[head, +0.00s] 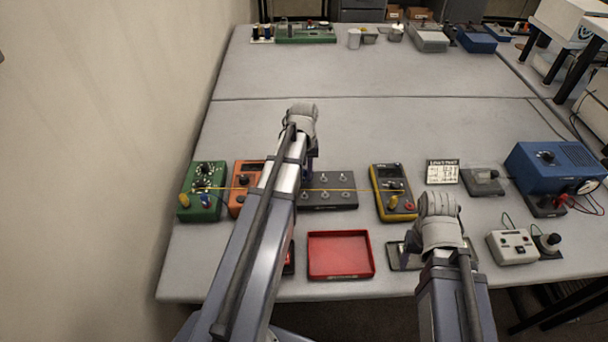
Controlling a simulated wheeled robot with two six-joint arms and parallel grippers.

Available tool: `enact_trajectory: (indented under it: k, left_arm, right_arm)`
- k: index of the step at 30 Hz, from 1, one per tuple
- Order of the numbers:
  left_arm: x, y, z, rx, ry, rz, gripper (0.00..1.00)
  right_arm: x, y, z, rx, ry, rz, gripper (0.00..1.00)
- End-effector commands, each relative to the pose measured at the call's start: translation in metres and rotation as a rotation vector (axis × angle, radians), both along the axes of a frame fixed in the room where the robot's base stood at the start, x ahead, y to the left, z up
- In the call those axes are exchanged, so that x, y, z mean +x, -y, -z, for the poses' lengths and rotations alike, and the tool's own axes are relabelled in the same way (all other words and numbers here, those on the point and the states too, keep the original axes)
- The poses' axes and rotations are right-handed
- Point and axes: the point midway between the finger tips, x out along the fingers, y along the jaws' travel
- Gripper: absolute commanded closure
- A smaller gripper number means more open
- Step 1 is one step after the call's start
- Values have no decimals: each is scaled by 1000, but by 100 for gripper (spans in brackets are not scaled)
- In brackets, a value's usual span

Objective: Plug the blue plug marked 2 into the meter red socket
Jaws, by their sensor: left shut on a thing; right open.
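The yellow meter (380,181) stands right of centre, with a red socket (409,206) at its lower right and a yellow plug (394,202) beside it. My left gripper (312,166) is over the dark panel, left of the meter. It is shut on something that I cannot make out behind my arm. A small blue piece (206,201) shows on the front of the green box (198,179) at the left; no number can be read on it. My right gripper (411,243) is open, in front of the meter, above a grey tray.
A thin yellow lead (350,190) runs from the green box across to the meter. A dark panel (342,203) with several knobs lies between. An orange meter (243,172) is partly behind my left arm. A red tray (341,232) is in front.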

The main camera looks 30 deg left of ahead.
Motion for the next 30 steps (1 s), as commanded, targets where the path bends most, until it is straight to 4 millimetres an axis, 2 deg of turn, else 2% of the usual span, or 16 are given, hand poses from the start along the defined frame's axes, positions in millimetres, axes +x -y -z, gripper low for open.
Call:
enact_trajectory:
  k: [30]
  left_arm:
    - [0,0,-35,0,0,0,100]
  right_arm:
    - [0,0,-35,0,0,0,38]
